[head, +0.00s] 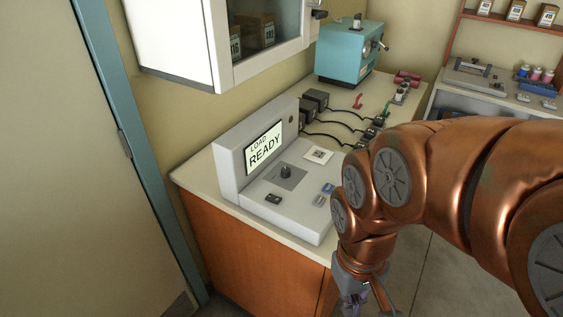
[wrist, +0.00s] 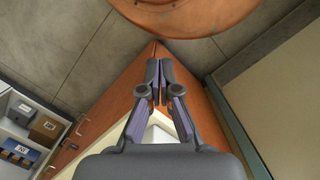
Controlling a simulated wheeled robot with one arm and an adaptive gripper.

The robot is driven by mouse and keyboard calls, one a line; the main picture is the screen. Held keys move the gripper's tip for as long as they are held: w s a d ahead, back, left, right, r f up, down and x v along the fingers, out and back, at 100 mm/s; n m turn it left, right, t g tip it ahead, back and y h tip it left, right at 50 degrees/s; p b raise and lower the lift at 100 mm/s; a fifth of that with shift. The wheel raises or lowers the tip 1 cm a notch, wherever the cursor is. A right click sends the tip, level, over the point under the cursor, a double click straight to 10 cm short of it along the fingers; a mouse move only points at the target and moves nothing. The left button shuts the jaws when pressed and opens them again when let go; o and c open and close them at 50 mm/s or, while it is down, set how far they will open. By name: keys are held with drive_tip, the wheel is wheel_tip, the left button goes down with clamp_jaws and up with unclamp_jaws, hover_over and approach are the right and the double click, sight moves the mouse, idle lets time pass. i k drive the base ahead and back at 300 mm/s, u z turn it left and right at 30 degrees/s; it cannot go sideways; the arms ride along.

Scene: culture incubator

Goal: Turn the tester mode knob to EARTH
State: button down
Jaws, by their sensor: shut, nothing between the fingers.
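The tester (head: 268,185) is a light grey console on the counter, with a raised screen (head: 264,148) reading "LOAD READY". A dark knob (head: 286,171) sits on a grey square plate on its sloped panel. I cannot read the knob's mode labels or tell which mode it points to. My gripper (head: 368,303) hangs low at the right front of the counter, below and to the right of the tester, touching nothing I can see. In the wrist view, my gripper (wrist: 159,82) is shut with its fingers together and empty. The knob does not show in the wrist view.
A black rocker switch (head: 273,198) and blue parts (head: 328,187) sit on the panel near the knob. A white cabinet (head: 225,40) hangs above left. Black adapters with cables (head: 315,98) and a teal machine (head: 348,52) stand further back on the counter (head: 205,172).

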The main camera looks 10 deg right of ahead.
sight(285, 171)
drive_tip(key=z, duration=0.05)
drive_tip(key=k, duration=0.45)
drive_tip(key=u, duration=0.85)
drive_tip(key=i, duration=0.8)
drive_tip(key=z, duration=0.4)
